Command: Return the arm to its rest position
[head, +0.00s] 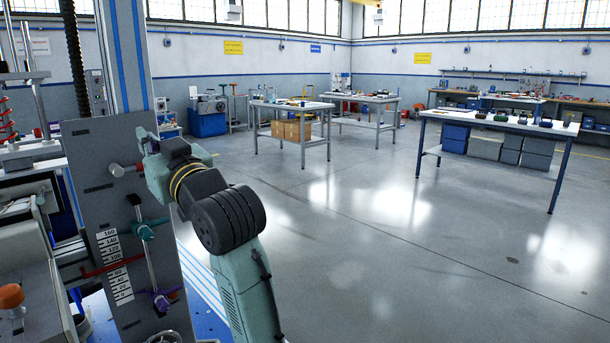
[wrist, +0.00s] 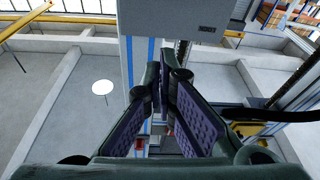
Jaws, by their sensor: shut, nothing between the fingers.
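My gripper (wrist: 160,78) shows in the wrist view with its two dark green fingers and purple ribbed pads. The fingers come together at their tips, and nothing is between them. In the head view my teal and black arm rises from the bottom and bends left towards a grey upright panel (head: 92,215). The far end of the arm is close in front of this panel. I cannot make out the fingertips in the head view, nor tell there whether they touch the panel.
The panel carries a numbered scale (head: 113,265), a red-tipped knob (head: 118,170) and a rod with a teal clamp (head: 145,231) and a purple clamp (head: 161,300). An orange knob (head: 11,296) is at lower left. A workbench (head: 497,124) stands at right. The middle floor is clear.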

